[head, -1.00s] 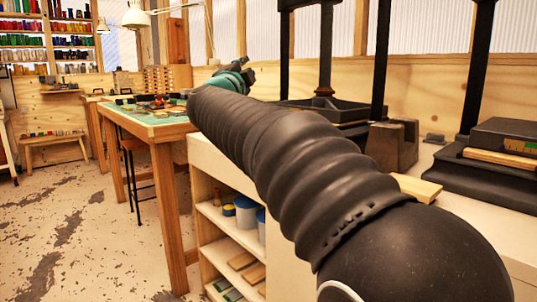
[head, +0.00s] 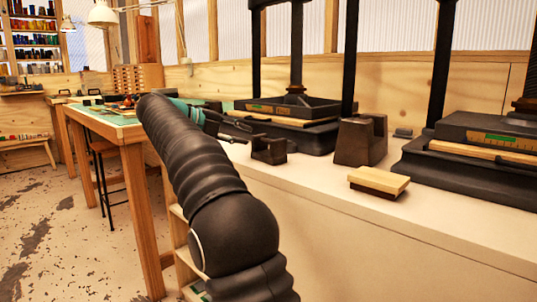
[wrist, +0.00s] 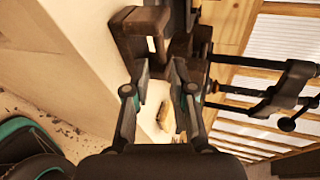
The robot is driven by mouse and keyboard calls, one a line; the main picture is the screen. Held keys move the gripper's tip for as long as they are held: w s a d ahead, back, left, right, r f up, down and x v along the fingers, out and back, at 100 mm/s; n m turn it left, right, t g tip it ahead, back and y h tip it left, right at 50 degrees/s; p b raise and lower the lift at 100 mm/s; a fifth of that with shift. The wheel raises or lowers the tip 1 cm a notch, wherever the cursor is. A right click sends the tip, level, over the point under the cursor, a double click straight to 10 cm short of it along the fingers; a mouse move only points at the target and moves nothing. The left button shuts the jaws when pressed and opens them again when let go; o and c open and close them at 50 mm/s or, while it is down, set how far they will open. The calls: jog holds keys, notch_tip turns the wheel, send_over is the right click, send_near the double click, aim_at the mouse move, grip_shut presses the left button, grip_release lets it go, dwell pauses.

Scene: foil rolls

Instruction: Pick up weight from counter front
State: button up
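A small dark metal weight (head: 268,149) with a notched shape stands on the pale counter (head: 330,205), left of a larger dark notched block (head: 361,145). My gripper (head: 243,128) reaches over the counter just left of the small weight, its fingers pointing right. In the wrist view, my gripper's (wrist: 159,72) two fingers are apart with nothing clearly held between them. A brown notched block (wrist: 138,28) shows beyond the fingertips there, probably the small weight. I cannot tell whether a finger touches it.
Two black presses stand along the counter, the left press (head: 295,130) behind the small weight and the right press (head: 470,180) at the right. A wood-topped block (head: 378,181) lies near the front. A wooden table (head: 133,150) and stool (head: 105,165) stand at the left.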

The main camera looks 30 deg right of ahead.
aim_at(267, 141)
jog(key=x, duration=0.3)
jog(key=shift+d+f, duration=0.15)
jog(key=shift+d, duration=0.25)
jog(key=x, duration=0.1)
jog(key=b+x, duration=0.1)
jog(key=x, duration=0.2)
jog(key=shift+s+d+f, duration=0.15)
jog(key=shift+s, duration=0.15)
jog(key=shift+w+d+f, duration=0.1)
jog(key=shift+d+f, duration=0.05)
jog(key=shift+d, duration=0.3)
jog(key=shift+c, duration=0.3)
grip_shut()
